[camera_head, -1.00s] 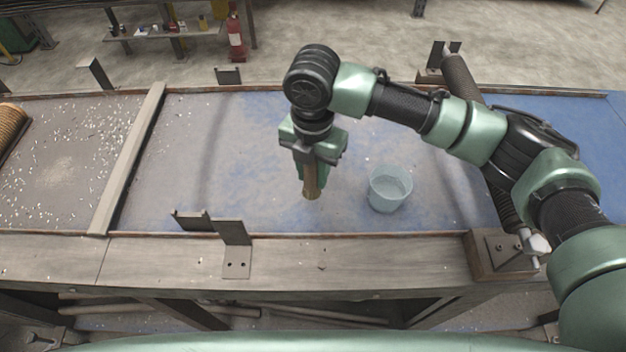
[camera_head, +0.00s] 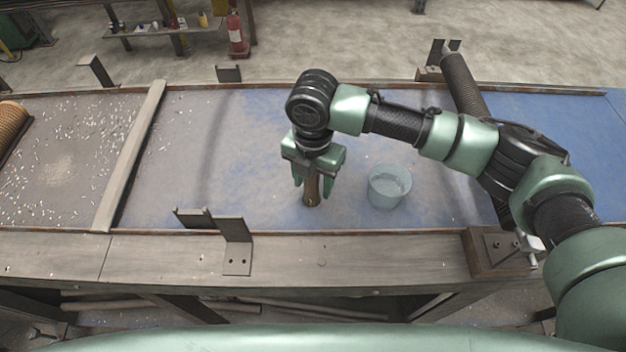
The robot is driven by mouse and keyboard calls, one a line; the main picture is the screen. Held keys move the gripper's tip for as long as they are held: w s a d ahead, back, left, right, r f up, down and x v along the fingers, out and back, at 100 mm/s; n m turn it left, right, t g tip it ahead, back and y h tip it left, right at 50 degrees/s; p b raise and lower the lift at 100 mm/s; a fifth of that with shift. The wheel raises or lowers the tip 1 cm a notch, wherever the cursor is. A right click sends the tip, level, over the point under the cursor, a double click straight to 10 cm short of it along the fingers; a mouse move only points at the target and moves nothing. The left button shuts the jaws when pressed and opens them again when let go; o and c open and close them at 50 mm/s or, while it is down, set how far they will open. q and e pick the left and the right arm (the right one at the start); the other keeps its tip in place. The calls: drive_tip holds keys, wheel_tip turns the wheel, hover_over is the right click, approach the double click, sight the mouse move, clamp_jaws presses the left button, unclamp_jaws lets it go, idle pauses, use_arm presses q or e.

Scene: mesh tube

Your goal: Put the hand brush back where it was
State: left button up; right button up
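The hand brush (camera_head: 312,191) shows as a brown, upright, narrow piece on the blue-grey surface of the long table, left of a clear bucket. The rest of it is hidden under my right gripper. My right gripper (camera_head: 313,187) points down over the brush. Its two green fingers are spread, one on each side of the brush, with gaps visible between them and it. My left gripper is not in view.
A translucent bucket (camera_head: 389,187) stands close to the right of the brush. A metal bracket (camera_head: 233,231) rises from the front edge at the left. A wooden bar (camera_head: 130,155) crosses the table, with white bits beyond it. The surface between bar and gripper is clear.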

drive_tip(key=shift+r, duration=0.1)
wheel_tip(320, 180, up, 12)
drive_tip(key=b, duration=0.3)
drive_tip(key=shift+r, duration=0.1)
idle(0.4)
